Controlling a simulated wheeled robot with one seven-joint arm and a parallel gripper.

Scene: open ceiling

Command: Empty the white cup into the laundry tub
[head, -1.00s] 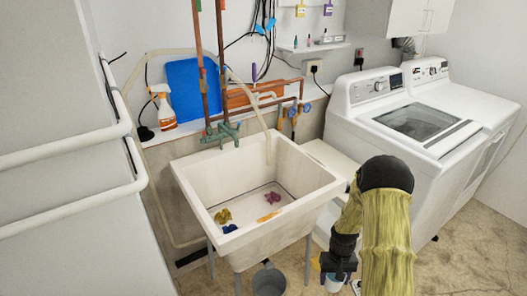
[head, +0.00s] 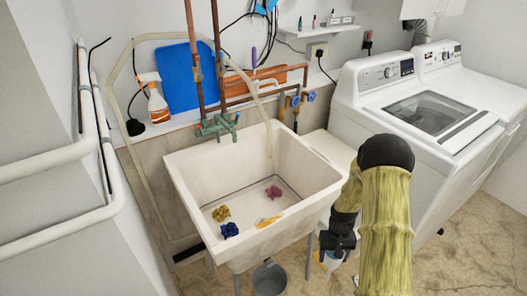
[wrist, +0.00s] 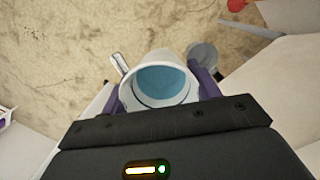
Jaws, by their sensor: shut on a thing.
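The white cup (wrist: 156,88) is held upright between the two fingers of my gripper (head: 338,246), with blue liquid inside. Its handle points left in the wrist view. In the head view, the cup (head: 333,261) is partly hidden below my gripper. The laundry tub (head: 186,187) is a large cream basin left of my gripper. The cup is outside the tub, beyond its front right side, and appears lower than the rim. A yellow thing, a blue thing, a pink thing and an orange thing lie on the tub floor.
A grey bucket (head: 269,277) stands on the floor under the tub. Green taps (head: 218,125) and a hose (head: 268,140) are at the tub's back. A washing machine (head: 420,125) stands to the right. A spray bottle (head: 156,104) is at the back left.

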